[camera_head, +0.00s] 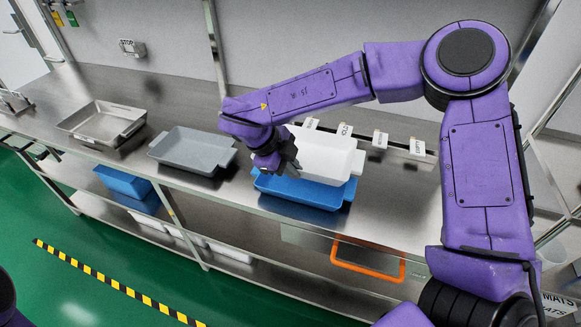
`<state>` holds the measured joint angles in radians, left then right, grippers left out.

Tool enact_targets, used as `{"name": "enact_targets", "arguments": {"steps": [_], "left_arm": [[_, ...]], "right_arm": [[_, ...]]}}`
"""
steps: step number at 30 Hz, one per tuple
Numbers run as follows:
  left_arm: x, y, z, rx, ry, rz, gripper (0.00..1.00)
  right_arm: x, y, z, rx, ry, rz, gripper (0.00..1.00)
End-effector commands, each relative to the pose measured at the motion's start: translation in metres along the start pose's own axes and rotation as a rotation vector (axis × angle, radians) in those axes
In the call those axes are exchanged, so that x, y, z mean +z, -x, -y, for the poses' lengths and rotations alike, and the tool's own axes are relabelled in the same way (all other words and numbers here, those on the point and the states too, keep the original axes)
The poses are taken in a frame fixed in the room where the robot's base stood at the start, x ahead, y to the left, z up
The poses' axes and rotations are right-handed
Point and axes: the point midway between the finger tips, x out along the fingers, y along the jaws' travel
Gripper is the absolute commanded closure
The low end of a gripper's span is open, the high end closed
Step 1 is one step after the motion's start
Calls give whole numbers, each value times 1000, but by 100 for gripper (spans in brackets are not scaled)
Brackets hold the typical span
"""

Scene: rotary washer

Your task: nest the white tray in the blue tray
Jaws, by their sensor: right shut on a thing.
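The white tray (327,156) is held by my right gripper (283,166), which is shut on its left side. The white tray is over the blue tray (303,191), roughly in line with it and a little toward the back. Whether the two trays touch is hard to tell from this angle. The blue tray sits on the steel bench (400,200), its front wall and part of its inside showing below the white tray. My right arm crosses above the bench and hides part of the white tray's left end. My left gripper is not in view.
A grey tray (192,148) and a steel tray (102,124) stand on the bench to the left. Small labels (417,147) stand along the back. Another blue tray (122,182) and white trays lie on the lower shelf.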

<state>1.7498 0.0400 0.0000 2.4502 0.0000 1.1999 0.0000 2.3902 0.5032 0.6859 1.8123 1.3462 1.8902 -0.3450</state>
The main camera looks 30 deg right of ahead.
Motion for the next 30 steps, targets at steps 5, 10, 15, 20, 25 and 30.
{"name": "enact_targets", "arguments": {"steps": [5, 10, 15, 20, 25, 30], "left_arm": [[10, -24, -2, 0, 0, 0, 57], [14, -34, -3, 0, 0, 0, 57], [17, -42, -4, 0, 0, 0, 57], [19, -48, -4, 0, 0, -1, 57], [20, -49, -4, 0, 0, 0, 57], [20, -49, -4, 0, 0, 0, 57]], "right_arm": [[9, -20, -8, -2, 2, 2, 100], [15, -32, -14, -2, 4, 1, 100], [21, -48, -20, -1, 5, 1, 100], [27, -60, -25, -1, 4, 1, 100], [28, -65, -27, -2, 6, 0, 100], [28, -66, -27, 0, 8, -3, 100]]}}
